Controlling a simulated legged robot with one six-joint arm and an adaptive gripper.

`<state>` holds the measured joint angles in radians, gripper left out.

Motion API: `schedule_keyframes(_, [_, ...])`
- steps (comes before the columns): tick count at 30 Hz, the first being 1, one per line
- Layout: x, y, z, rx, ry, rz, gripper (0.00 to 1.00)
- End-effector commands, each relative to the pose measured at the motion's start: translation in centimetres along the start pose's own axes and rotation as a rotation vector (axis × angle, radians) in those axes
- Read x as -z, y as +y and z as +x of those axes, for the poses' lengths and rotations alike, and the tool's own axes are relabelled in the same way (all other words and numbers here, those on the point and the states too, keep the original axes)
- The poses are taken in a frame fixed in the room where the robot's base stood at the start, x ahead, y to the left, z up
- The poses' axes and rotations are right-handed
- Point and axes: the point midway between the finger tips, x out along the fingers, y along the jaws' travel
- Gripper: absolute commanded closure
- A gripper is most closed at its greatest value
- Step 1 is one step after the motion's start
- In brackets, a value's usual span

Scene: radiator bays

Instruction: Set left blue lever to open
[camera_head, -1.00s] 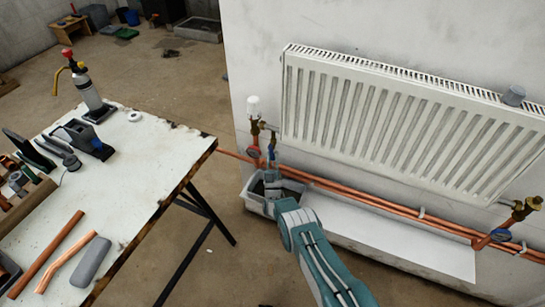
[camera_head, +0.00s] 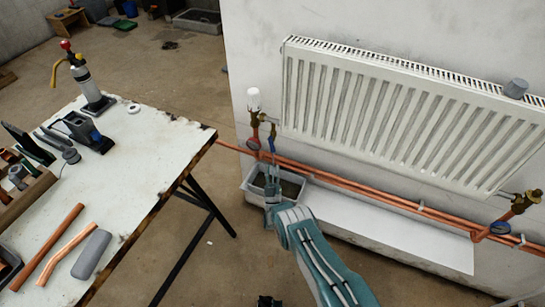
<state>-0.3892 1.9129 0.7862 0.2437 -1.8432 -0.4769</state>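The left blue lever (camera_head: 253,143) shows as a small dark-blue part on the copper pipe below the white-capped valve (camera_head: 254,100), at the radiator's left end. A thin bluish piece stands just right of it; I cannot tell whether it belongs to the lever or the pipework. My gripper (camera_head: 271,178) is in front of and below the valve, over the grey tray (camera_head: 253,189), and appears apart from the lever. It is small and seen from behind, so its finger opening and the lever's exact angle are unclear.
The white radiator (camera_head: 400,120) hangs on the wall, with copper pipes (camera_head: 370,188) running below it. Another blue-handled valve (camera_head: 500,227) is at the far right. A worktable (camera_head: 130,180) with tools and copper tubes stands at left. Floor between table and wall is open.

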Motion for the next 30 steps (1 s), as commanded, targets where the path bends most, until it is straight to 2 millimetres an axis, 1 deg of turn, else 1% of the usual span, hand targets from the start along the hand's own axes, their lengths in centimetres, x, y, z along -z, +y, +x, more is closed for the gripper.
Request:
schedule_keyframes(1, [-0.1,-0.1,-1.1,0.003,-0.003,0.0,0.61])
schedule_keyframes(3, [-0.1,-0.1,-2.2,0.003,-0.003,0.0,0.61])
schedule_keyframes(6, [-0.1,-0.1,-3.5,0.002,-0.003,0.0,0.61])
schedule_keyframes(9, [-0.1,-0.1,-4.1,0.001,-0.002,0.0,0.61])
schedule_keyframes(30, [-0.1,-0.1,-4.3,0.001,-0.001,0.0,0.61])
